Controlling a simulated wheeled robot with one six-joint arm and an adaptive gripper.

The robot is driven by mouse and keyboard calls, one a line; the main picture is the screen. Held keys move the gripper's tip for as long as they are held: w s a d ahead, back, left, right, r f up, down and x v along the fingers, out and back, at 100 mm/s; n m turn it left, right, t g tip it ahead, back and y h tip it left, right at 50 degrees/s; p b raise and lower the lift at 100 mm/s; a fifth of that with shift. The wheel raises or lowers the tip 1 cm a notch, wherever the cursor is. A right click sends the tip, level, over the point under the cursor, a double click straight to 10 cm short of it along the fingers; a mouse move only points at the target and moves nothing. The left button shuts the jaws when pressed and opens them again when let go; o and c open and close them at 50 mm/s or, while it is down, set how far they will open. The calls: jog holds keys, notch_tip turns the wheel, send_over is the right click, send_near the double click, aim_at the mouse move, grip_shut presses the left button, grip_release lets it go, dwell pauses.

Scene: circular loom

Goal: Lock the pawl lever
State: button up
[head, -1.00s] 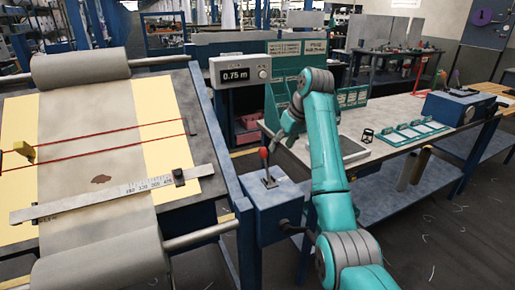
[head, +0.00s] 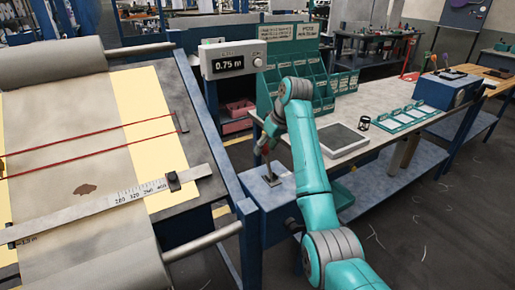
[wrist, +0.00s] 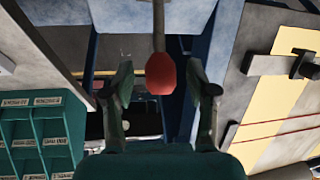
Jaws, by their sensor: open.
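The pawl lever stands on a small blue box (head: 262,205) beside the loom; its thin shaft (head: 268,167) rises from a slotted plate. In the head view its red knob is mostly hidden by my gripper (head: 264,143). In the wrist view the red knob (wrist: 160,74) lies between the two fingers of my gripper (wrist: 160,88), with its shaft (wrist: 158,25) running up to the picture's top edge. The fingers are open, with a visible gap on each side of the knob.
The loom frame with cloth (head: 65,150), red threads and a ruler (head: 125,195) is at left. A display reading 0.75 m (head: 231,61) stands above the box. A workbench (head: 370,135) with green bins (head: 300,85) is at right.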

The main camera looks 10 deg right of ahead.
jog(key=shift+x, duration=0.95)
grip_shut()
